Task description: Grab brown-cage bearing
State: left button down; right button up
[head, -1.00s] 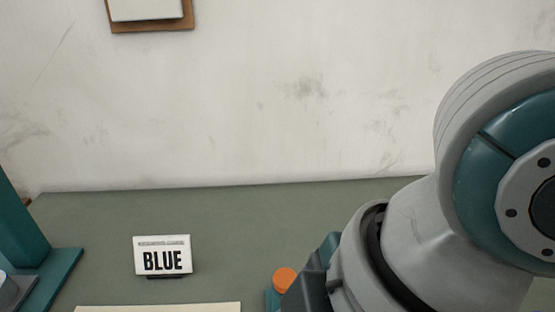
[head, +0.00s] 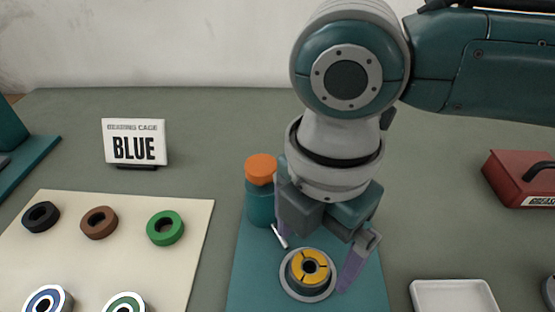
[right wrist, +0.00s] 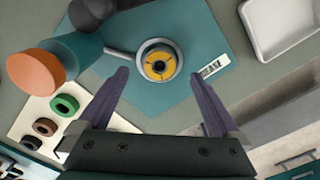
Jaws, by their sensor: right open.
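A brown ring (head: 99,222) lies on the cream board between a black ring and a green ring. It also shows at the lower left of the right wrist view (right wrist: 45,126). Whether it has a bearing cage I cannot tell. At the board's front edge are a blue-and-white bearing (head: 48,300) and a green-and-white bearing (head: 125,304), both partly cut off. My right gripper (head: 314,260) is open and empty over the teal mat, with a grey round part with a yellow ring (head: 309,268) between and beyond its fingertips. My left gripper is out of view.
A sign reading "BEARING CAGE BLUE" (head: 135,142) stands behind the cream board (head: 190,225). An orange-capped teal bottle (head: 261,190) stands left of my right gripper. A white tray (head: 453,297) and a red box (head: 522,178) are at right.

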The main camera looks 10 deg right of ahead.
aim_at(310, 267)
notch_tip(310, 267, down, 4)
jog(key=shift+f, duration=0.1)
grip_shut()
dwell(0.9)
